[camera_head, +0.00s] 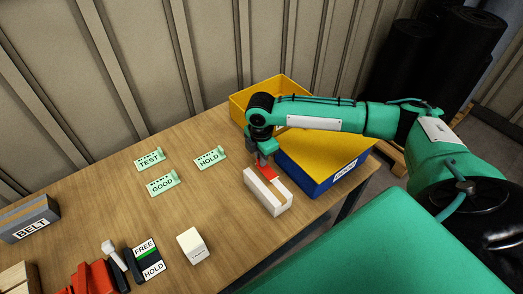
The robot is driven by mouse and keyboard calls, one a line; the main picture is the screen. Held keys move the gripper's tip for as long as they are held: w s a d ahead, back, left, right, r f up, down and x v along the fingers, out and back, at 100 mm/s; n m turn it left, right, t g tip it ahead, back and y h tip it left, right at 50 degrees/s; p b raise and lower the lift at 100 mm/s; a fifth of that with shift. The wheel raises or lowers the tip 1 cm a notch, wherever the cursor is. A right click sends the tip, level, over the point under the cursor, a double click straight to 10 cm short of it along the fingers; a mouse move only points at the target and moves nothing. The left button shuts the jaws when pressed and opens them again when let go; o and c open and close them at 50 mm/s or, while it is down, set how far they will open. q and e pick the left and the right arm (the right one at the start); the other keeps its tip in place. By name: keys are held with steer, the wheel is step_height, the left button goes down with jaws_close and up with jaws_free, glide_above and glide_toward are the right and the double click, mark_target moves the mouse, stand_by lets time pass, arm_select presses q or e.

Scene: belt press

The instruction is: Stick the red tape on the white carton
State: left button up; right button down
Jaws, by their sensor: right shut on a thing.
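My right gripper (264,161) points down and is shut on the red tape (261,173). The red tape is at the far end of a long white carton (265,197), over its top. I cannot tell whether the tape touches the carton. The carton lies on the wooden table near its right edge. The gripper fingers partly hide the tape. My left gripper is not in view.
A blue bin (311,183) and a yellow bin (237,110) stand close beyond the carton. A small white box (192,246) stands nearer. Green signs TEST (150,158), GOOD (163,184) and HOLD (209,158) stand mid-table. The table between signs and carton is clear.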

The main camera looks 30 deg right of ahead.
mark_target(262, 177)
steer(key=shift+d+n, duration=0.15)
steer(key=shift+n, duration=0.15)
steer(key=shift+r+p, duration=0.15)
steer(key=shift+p, duration=0.6)
steer(key=shift+f+b, duration=0.35)
steer(key=shift+f, duration=0.2)
steer(key=shift+f+b, duration=0.5)
steer(key=shift+f, duration=2.1)
steer(key=shift+f, duration=0.5)
steer(key=shift+s+f, duration=0.15)
steer(key=shift+f, duration=0.05)
stand_by(0.4)
steer(key=shift+p, duration=0.65)
stand_by(0.5)
